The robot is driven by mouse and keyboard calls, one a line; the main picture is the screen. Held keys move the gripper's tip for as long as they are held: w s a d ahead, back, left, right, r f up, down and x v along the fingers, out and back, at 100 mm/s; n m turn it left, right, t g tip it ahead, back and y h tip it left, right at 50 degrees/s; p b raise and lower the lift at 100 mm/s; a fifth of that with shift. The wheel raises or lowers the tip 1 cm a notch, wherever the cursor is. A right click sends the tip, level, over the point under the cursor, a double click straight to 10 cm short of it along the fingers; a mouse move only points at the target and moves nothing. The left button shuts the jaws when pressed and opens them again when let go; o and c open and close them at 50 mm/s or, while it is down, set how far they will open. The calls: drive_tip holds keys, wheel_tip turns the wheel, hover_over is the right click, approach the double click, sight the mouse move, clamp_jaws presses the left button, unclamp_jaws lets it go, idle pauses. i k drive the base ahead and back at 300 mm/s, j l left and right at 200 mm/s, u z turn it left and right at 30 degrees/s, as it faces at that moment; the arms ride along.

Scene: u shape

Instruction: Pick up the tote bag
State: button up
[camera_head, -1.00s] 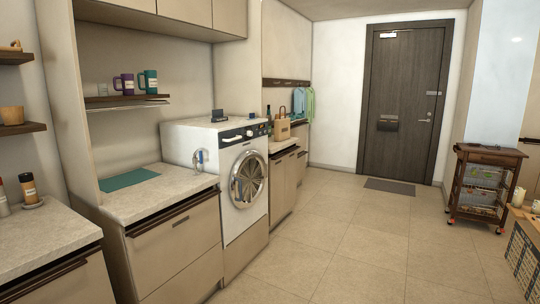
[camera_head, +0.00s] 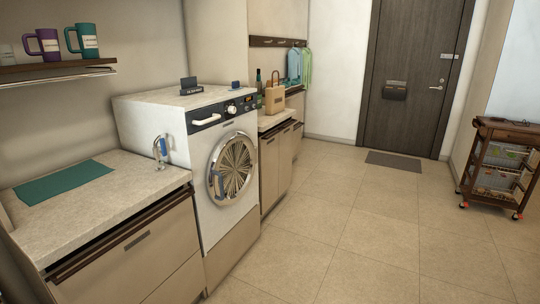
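A tan tote bag (camera_head: 275,97) with an upright handle stands on the counter just beyond the washing machine. A dark bottle stands close to its left. My gripper is not in view, and no part of my arm shows clearly.
The white washing machine (camera_head: 190,145) stands between the near counter (camera_head: 140,180) and the far counter (camera_head: 283,117). A wheeled cart (camera_head: 497,165) stands at the right. A mat (camera_head: 394,161) lies before the dark door (camera_head: 412,75). The tiled floor (camera_head: 370,235) between is clear.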

sight(274, 96)
drive_tip(key=i, duration=4.15)
drive_tip(key=i+j+z, duration=0.1)
drive_tip(key=i+z, duration=0.2)
drive_tip(key=i, duration=0.35)
